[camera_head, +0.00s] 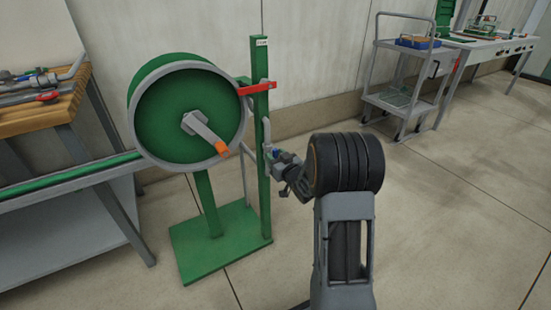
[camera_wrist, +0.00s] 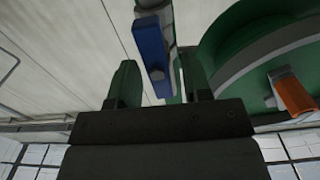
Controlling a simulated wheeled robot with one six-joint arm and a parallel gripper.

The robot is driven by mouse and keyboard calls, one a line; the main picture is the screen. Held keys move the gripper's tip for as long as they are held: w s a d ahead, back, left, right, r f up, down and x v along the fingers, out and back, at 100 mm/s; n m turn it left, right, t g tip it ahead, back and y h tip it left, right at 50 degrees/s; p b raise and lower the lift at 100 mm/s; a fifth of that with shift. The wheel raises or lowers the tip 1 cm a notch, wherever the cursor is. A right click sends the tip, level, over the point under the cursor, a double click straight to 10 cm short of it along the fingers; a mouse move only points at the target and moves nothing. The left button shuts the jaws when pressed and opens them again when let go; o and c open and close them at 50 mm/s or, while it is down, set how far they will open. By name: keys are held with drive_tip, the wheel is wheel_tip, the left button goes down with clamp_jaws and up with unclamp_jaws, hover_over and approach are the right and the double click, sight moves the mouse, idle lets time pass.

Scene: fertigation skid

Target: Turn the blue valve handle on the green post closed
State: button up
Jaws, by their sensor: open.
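The green post (camera_head: 260,190) stands upright on a green base plate, with a vertical grey pipe on its right side. The blue valve handle (camera_wrist: 153,45) shows in the wrist view as a long, slightly tilted bar. Its lower end appears in the gap between my fingers, and I see no finger closed on it. In the head view only a small blue bit (camera_head: 276,154) shows at my gripper (camera_head: 272,155), beside the post's right side. In the wrist view my gripper (camera_wrist: 157,82) has its two fingers apart, one on each side of the bar.
A green hose reel (camera_head: 160,120) with an orange-tipped crank (camera_head: 221,148) stands close left of the post. A workbench (camera_head: 40,118) is at left, a grey cart (camera_head: 395,100) at back right. The floor at right is clear.

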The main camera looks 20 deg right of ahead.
drive_tip(key=shift+w, duration=0.3)
clamp_jaws()
idle(0.3)
